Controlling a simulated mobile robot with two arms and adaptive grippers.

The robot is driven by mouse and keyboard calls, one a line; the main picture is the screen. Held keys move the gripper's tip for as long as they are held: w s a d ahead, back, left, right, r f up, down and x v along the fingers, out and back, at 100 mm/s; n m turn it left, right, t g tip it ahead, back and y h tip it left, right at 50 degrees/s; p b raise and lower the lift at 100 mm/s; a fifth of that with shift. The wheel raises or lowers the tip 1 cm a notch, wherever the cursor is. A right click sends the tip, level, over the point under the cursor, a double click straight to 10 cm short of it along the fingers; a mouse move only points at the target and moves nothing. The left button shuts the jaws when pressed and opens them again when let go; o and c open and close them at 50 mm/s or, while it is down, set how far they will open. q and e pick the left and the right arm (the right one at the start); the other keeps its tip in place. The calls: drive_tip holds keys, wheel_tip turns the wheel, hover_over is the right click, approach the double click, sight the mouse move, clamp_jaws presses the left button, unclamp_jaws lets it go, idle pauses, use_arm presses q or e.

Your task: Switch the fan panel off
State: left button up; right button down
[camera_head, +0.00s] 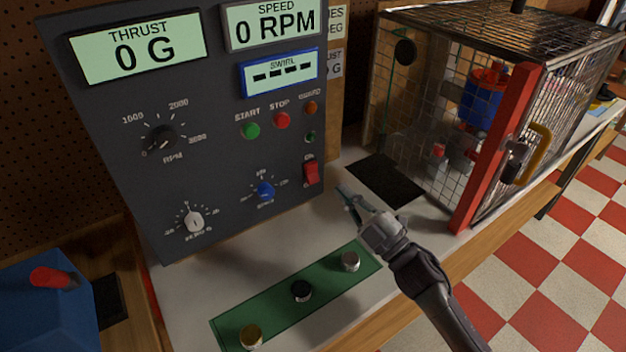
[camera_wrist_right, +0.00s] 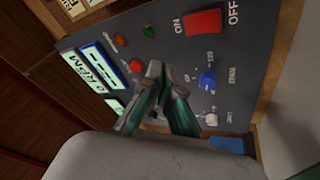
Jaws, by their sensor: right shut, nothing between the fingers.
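The dark grey fan panel (camera_head: 225,165) stands upright on the bench, with lit displays reading 0 G and 0 RPM. Its red rocker switch (camera_head: 311,172) sits at the lower right of the face. The switch also shows in the right wrist view (camera_wrist_right: 203,21), between the labels ON and OFF; I cannot tell which side is pressed. My right gripper (camera_head: 343,193) is shut and empty, just to the right of and below the switch, apparently apart from it. Its closed fingers (camera_wrist_right: 164,72) show before the panel in the wrist view. My left gripper is not in view.
Green START button (camera_head: 250,130), red STOP button (camera_head: 282,120) and a blue knob (camera_head: 264,191) are near the switch. A wire cage (camera_head: 425,95) with a red post stands right. A green strip (camera_head: 275,295) with three weights lies in front. A blue box (camera_head: 40,310) is lower left.

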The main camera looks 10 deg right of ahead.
drive_tip(key=b, duration=0.4)
approach(310, 174)
wheel_tip(310, 174, up, 3)
drive_tip(key=w+a, duration=0.2)
drive_tip(key=w, duration=0.1)
drive_tip(key=shift+w+a+b, duration=0.15)
drive_tip(key=shift+w+b, duration=0.15)
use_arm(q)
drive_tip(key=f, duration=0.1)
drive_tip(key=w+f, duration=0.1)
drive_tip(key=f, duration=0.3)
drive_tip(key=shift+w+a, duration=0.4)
use_arm(e)
drive_tip(key=shift+w+a+f, duration=0.1)
drive_tip(key=shift+w, duration=0.15)
use_arm(q)
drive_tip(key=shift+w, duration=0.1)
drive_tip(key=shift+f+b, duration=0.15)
drive_tip(key=shift+b, duration=0.15)
use_arm(e)
drive_tip(key=shift+w+a+f, duration=0.15)
drive_tip(key=shift+w, duration=0.2)
